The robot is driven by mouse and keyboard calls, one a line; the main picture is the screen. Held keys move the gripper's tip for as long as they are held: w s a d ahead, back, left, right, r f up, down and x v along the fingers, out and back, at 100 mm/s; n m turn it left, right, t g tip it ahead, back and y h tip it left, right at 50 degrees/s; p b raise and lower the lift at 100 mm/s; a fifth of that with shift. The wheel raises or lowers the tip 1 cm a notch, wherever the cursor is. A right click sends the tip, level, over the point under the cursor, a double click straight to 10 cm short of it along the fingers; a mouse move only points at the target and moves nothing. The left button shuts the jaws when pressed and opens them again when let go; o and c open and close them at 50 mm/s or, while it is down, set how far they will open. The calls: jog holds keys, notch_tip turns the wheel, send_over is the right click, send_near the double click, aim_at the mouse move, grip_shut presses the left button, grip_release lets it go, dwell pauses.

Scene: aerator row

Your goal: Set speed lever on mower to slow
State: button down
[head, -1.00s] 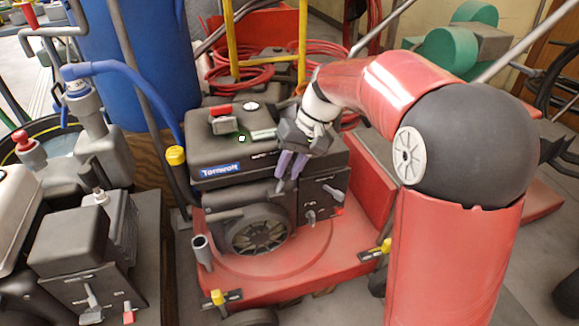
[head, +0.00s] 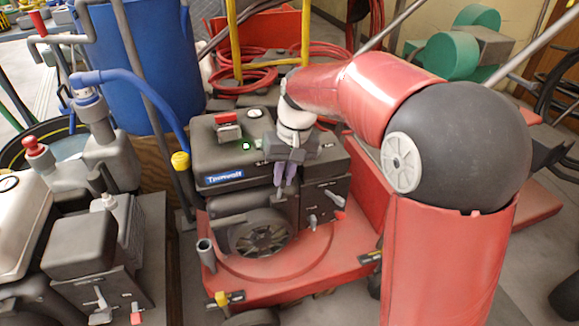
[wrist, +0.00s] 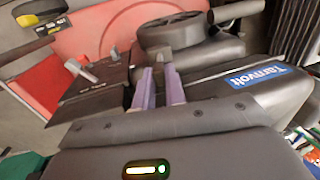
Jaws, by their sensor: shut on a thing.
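The mower has a red deck (head: 300,268) and a dark engine body with a blue Tornvolt label (head: 224,177), which also shows in the wrist view (wrist: 245,77). My gripper (head: 284,192) points down at the panel's left edge, with purple fingers. It is shut on a small grey lever-like part (wrist: 159,72), mostly hidden between the fingers. Which setting this part has cannot be read.
A second machine (head: 80,260) with similar levers stands at the left. A blue drum (head: 150,70), a yellow frame (head: 305,35) and red hose (head: 250,80) are behind the mower.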

jog(key=shift+s+a+f+t+h+p, duration=0.1)
jog(key=shift+s+a+t+h+p, duration=0.15)
jog(key=shift+a+h+p, duration=0.5)
jog(key=shift+s+a+f+t+h+p, duration=0.1)
jog(key=shift+s+a+t+h+p, duration=0.2)
jog(key=shift+a+h, duration=0.85)
jog(key=shift+s+a+t+h+p, duration=0.1)
jog(key=shift+a+t+h+p, duration=0.35)
jog(key=shift+h, duration=0.95)
jog(key=c, duration=1.4)
grip_release()
jog(key=shift+c, duration=0.2)
jog(key=w+p+v, duration=0.1)
jog(key=v, duration=0.6)
jog(key=shift+s+a+r, duration=0.3)
jog(key=shift+s, duration=0.25)
